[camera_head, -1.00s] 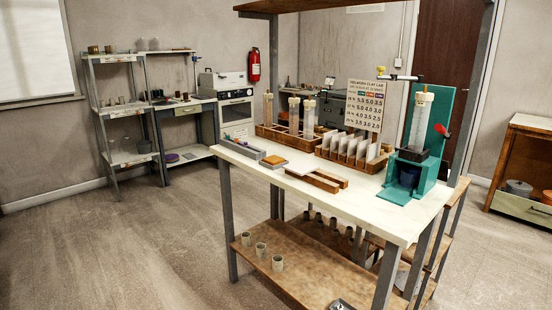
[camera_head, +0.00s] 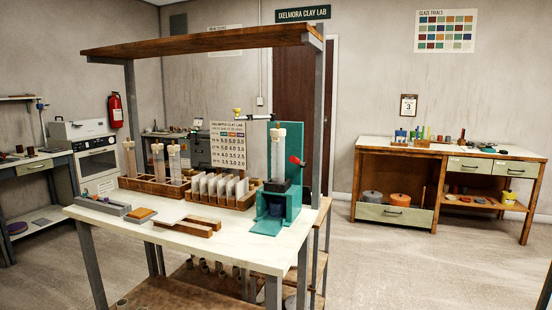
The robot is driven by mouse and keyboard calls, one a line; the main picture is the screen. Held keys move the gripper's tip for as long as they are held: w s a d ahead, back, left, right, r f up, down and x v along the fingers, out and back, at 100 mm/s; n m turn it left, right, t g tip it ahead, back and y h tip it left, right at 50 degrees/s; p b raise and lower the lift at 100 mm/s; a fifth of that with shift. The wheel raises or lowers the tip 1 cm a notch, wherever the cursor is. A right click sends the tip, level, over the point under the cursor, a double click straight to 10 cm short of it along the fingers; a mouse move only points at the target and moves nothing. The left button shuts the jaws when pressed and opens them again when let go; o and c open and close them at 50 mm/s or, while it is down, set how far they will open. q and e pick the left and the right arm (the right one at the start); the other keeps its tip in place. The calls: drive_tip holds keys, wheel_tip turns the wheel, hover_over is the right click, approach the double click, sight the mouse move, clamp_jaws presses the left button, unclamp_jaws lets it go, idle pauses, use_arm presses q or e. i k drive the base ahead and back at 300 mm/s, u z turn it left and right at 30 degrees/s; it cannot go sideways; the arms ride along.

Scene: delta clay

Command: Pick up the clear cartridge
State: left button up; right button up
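Several clear tubes with pale caps, which look like cartridges, stand on the white-topped bench (camera_head: 255,250). One clear cartridge (camera_head: 277,158) stands upright in the teal press (camera_head: 268,226) at the bench's right end. Three more stand upright in a wooden rack at the back left: a left one (camera_head: 130,160), a middle one (camera_head: 158,162) and a right one (camera_head: 174,164). I cannot tell which one the task names. Neither of my grippers is in view.
A rack of white tiles (camera_head: 220,188) stands between the tubes and the press. Wooden bars (camera_head: 187,227) and a grey tray (camera_head: 103,205) lie toward the front. An overhead shelf (camera_head: 200,40) on posts spans the bench. A wooden cabinet (camera_head: 400,160) stands at right. Open floor lies between.

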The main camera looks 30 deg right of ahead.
sight(277, 143)
drive_tip(key=u, duration=1.15)
drive_tip(key=i, duration=1)
drive_tip(key=z, duration=0.5)
